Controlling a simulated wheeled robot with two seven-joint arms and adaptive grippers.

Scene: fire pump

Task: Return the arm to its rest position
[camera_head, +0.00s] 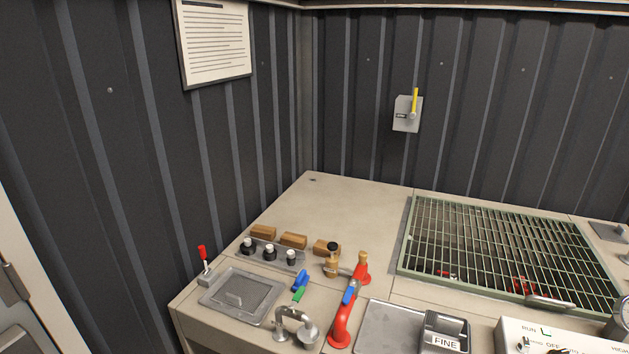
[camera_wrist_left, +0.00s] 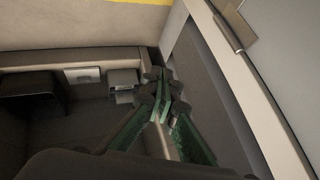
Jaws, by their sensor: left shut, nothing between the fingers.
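My left gripper (camera_wrist_left: 162,90) shows only in the left wrist view. Its dark green fingers meet at the tips, with nothing held between them. Below and around it are dark surfaces and a light vertical edge or post. No part of either arm shows in the head view. My right gripper is in neither view.
In the head view, a worktop holds a red pipe fitting (camera_head: 341,323), a red-handled lever (camera_head: 203,256), several wooden blocks and a green grate (camera_head: 500,250). A yellow-handled switch (camera_head: 407,113) is on the back wall. A door edge (camera_wrist_left: 262,75) stands close right of the left gripper.

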